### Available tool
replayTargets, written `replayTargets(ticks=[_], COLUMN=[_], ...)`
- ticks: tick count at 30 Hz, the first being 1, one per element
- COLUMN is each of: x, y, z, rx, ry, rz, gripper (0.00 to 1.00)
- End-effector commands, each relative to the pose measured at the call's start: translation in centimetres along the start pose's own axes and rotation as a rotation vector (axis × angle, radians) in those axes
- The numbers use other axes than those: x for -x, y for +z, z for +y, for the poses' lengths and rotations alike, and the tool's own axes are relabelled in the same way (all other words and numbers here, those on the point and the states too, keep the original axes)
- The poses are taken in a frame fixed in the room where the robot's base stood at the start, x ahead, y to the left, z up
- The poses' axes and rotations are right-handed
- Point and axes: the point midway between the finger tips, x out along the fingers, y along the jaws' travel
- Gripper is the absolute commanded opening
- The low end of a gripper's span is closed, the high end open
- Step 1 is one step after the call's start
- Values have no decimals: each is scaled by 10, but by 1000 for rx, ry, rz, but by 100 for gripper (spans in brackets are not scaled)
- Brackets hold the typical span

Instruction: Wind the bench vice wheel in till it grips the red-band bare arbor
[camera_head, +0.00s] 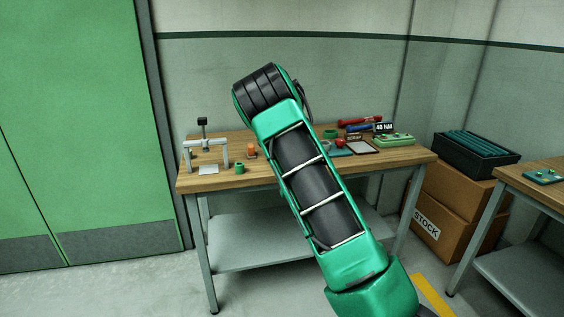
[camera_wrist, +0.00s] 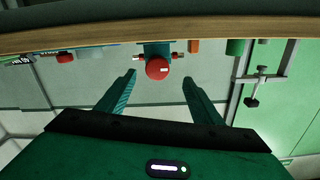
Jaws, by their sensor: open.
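In the upside-down wrist view, the bench vice (camera_wrist: 157,48) is a teal block at the bench edge, with a round red wheel (camera_wrist: 157,69) facing me; the wheel bears a small white mark. My gripper (camera_wrist: 159,77) is open, its teal fingers spread to either side of the wheel; I cannot tell whether they touch it. Small red-and-grey stubs (camera_wrist: 177,56) stick out on both sides of the vice; whether they are the red-band arbor, I cannot tell. The jaws' hold is not visible.
The wooden bench (camera_head: 220,181) also bears a grey gantry stand (camera_head: 207,145), a green cup (camera_head: 240,168), an orange piece (camera_head: 252,152), a scrap tray (camera_head: 362,147) and a green fixture (camera_head: 394,140). Cardboard boxes (camera_head: 435,210) and a second bench (camera_head: 540,188) stand at right.

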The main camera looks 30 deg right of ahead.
Motion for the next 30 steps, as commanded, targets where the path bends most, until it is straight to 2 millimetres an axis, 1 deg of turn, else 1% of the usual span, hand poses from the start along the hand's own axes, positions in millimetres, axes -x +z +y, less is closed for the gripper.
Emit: replayTargets(ticks=[10, 20, 30], x=[-11, -22, -53], y=[1, -6, -7], z=[3, 2, 4], rx=[-6, -4, -1], ry=[4, 2, 1], rz=[-3, 7, 8], gripper=[60, 60, 60])
